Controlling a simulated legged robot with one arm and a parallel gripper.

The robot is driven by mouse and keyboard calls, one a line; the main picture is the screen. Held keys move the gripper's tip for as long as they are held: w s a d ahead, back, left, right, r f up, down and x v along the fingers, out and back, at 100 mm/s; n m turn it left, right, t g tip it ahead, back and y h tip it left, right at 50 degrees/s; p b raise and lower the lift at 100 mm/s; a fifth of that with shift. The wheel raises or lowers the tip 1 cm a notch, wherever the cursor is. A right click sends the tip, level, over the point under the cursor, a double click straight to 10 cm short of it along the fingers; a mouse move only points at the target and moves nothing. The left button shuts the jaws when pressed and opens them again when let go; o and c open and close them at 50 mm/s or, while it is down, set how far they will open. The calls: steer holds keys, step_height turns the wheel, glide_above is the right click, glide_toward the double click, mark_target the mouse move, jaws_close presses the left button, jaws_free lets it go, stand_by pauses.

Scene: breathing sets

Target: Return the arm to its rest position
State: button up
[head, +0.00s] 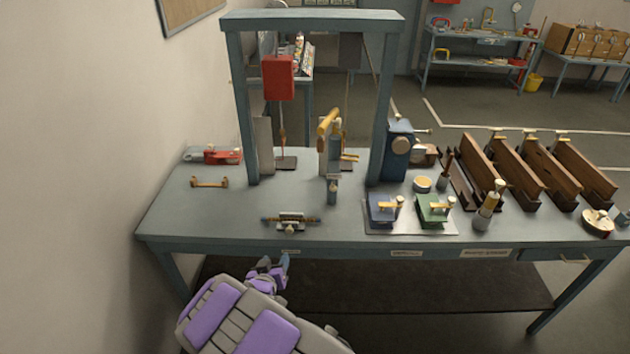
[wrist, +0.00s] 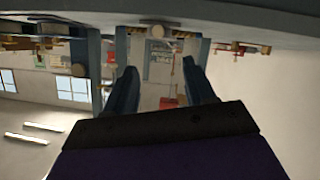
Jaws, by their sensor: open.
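My arm (head: 265,278), purple and grey, is low in front of the bench, near its left end, and most of it is hidden by or merges with my body in the head view. My gripper (head: 285,262) shows small there, just below the bench's front edge. In the wrist view my gripper (wrist: 160,80) has its two dark fingers spread apart, with nothing held between them. The wrist picture appears upside down, with the bench along its top. The gripper looks apart from the bench, though the exact gap is hard to judge.
The blue-grey bench (head: 330,228) bears a tall frame (head: 310,22) with a red block (head: 278,78), a small fixture (head: 290,222), blue and green devices on a plate and several brown wooden racks. A dark lower shelf (head: 430,288) lies beneath. A wall (head: 80,150) stands left.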

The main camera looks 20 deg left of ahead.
steer(key=s+d+r+m+g+b, duration=0.1)
steer(key=d+r+g, duration=0.4)
steer(key=d, duration=0.4)
steer(key=s+d+r+m+g+b, duration=0.1)
steer(key=d+r+m+g, duration=0.1)
steer(key=d+r, duration=0.65)
steer(key=s+d+r+g, duration=0.1)
steer(key=s+d+g, duration=0.1)
steer(key=s+d, duration=0.6)
steer(key=s+d+r+m+g+h+b, duration=0.1)
steer(key=s+d+r+g, duration=0.1)
steer(key=s+d, duration=0.6)
steer(key=s+d+r+g, duration=0.2)
steer(key=s+d+g, duration=0.2)
steer(key=s, duration=1.4)
steer(key=d, duration=0.3)
steer(key=shift+d+r+m+h+b, duration=0.25)
steer(key=shift+d+m+h+b, duration=0.05)
steer(key=shift+d+m+b, duration=0.1)
